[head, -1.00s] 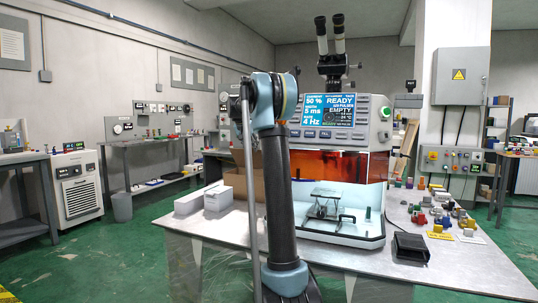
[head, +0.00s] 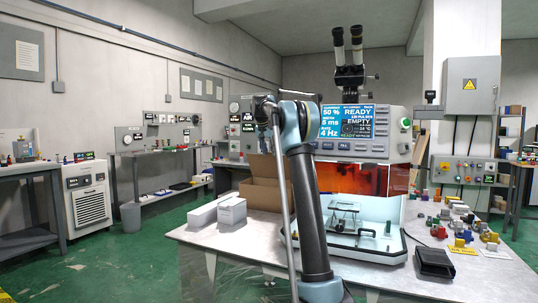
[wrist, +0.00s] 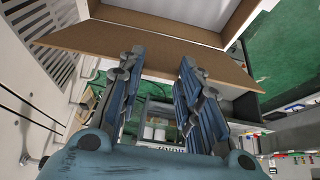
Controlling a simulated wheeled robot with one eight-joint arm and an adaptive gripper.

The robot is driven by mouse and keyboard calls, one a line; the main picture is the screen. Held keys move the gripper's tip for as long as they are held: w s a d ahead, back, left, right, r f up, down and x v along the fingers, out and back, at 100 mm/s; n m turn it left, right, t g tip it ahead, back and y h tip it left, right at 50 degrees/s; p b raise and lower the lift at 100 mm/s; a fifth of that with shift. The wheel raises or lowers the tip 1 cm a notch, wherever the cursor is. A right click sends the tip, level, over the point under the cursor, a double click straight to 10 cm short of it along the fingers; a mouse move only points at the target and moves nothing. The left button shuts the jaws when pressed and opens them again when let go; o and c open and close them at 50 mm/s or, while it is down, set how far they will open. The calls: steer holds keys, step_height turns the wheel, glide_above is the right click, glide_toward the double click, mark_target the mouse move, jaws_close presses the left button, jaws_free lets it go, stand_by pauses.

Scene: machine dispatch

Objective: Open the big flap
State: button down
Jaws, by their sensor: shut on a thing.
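A brown cardboard box (head: 272,194) stands at the back left of the metal table, left of the machine, partly hidden behind my arm. A raised flap (head: 265,168) shows at its top. In the wrist view a wide brown flap (wrist: 85,45) crosses the picture in front of the box's pale inside (wrist: 170,12). The exact contact is unclear.
White boxes (head: 218,212) lie on the table (head: 215,240) in front of the cardboard box. The machine (head: 355,190) stands right of it, close to my arm. Coloured parts (head: 465,225) and a black holder (head: 434,262) lie at the right.

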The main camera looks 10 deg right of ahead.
steer(key=c, duration=1.1)
jaws_free()
steer(key=shift+r, duration=0.1)
steer(key=v, duration=1.1)
steer(key=shift+s+a+r, duration=0.15)
steer(key=shift+r, duration=0.15)
steer(key=shift+s, duration=0.1)
